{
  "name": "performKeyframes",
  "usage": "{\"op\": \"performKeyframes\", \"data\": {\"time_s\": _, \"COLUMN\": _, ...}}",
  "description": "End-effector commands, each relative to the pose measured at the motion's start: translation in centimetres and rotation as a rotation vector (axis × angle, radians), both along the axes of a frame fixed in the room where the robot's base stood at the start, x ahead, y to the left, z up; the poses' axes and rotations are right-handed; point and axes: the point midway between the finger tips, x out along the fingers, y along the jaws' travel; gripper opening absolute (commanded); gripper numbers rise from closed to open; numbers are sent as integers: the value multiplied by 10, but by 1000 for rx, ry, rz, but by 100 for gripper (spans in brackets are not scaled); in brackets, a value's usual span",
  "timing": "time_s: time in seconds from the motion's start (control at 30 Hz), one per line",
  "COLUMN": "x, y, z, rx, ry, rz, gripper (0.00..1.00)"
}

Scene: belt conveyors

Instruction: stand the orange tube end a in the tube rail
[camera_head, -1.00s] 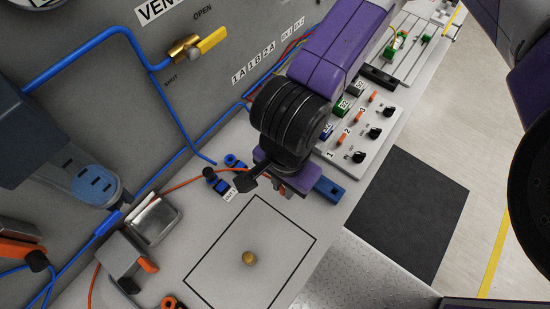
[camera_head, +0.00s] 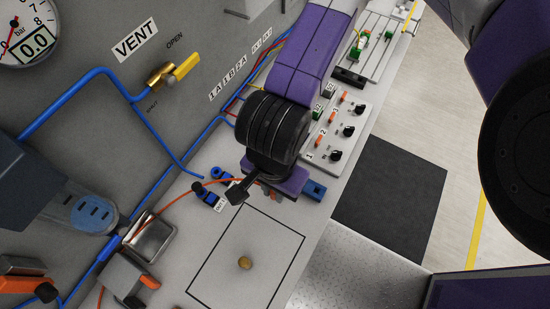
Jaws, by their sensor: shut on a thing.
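The thin orange tube (camera_head: 175,203) runs from the lower left of the bench in a curve up to my gripper (camera_head: 274,194). My gripper is shut on the tube near its end, low over the bench and above the outlined square. The wrist hides most of the fingers and end a itself. A blue block (camera_head: 314,190) shows just right of the gripper, partly hidden by it; it may be the tube rail, but I cannot tell. Whether the tube end touches the block is also hidden.
Two small blue fittings (camera_head: 208,194) stand left of the gripper. A panel of knobs (camera_head: 338,127) lies behind it to the right. A metal tray (camera_head: 151,236) and a grey clamp (camera_head: 123,278) are at lower left.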

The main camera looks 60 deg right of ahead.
Motion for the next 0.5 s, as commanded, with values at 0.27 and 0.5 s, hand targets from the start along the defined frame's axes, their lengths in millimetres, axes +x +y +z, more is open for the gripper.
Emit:
{"op": "performKeyframes", "data": {"time_s": 0.27, "x": 0, "y": 0, "z": 1, "rx": 0, "ry": 0, "rz": 0, "gripper": 0}}
{"op": "performKeyframes", "data": {"time_s": 0.5, "x": 1, "y": 6, "z": 0, "rx": 1, "ry": -1, "rz": 2, "gripper": 0}}
